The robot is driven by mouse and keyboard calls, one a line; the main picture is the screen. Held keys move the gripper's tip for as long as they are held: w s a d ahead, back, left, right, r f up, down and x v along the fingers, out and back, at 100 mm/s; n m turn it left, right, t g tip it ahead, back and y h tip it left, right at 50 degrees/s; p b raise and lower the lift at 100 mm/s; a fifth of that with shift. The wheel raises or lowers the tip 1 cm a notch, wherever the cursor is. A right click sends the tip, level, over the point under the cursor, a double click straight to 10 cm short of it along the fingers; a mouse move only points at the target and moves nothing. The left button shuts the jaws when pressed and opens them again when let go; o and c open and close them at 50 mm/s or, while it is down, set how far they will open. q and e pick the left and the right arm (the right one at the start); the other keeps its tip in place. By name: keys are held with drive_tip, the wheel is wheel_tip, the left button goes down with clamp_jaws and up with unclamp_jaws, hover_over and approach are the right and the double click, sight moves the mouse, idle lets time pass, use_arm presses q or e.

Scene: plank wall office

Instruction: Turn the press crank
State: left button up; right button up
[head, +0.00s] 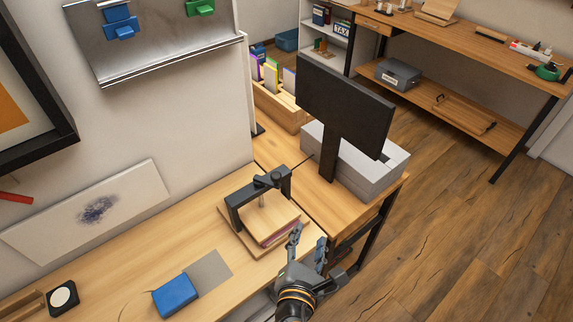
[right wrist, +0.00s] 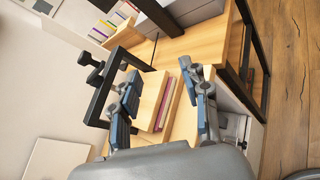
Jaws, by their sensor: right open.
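The press (head: 262,211) stands on the wooden desk, with a dark metal frame over wooden boards and a reddish layer between them. Its dark crank (head: 268,180) sits on top of the frame. In the right wrist view the press frame (right wrist: 103,95) is left of centre, and the crank (right wrist: 93,72) shows at its upper left. My right gripper (head: 307,243) is in front of the press, at its right side, lower than the crank and apart from it. In the wrist view its fingers (right wrist: 163,108) are spread, with the boards seen between them and nothing held. My left gripper is not in view.
A dark monitor (head: 345,105) and a grey box (head: 375,168) stand behind the press to the right. A blue block (head: 175,296) and a grey sheet (head: 209,270) lie on the desk to the left. A wooden file holder (head: 280,105) stands behind. The desk left of the press is mostly clear.

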sight(276, 179)
drive_tip(key=a+r+n+t+y, duration=0.2)
drive_tip(key=a+r+n+t, duration=0.2)
drive_tip(key=a+r+n, duration=0.35)
drive_tip(key=w+p, duration=0.1)
drive_tip(key=w, duration=0.3)
drive_tip(key=w+p, duration=0.1)
drive_tip(key=w, duration=0.3)
drive_tip(key=w+d+f+p, duration=0.1)
drive_tip(key=w, duration=0.3)
drive_tip(key=shift+w+f, duration=0.15)
drive_tip(key=shift+w, duration=0.55)
clamp_jaws()
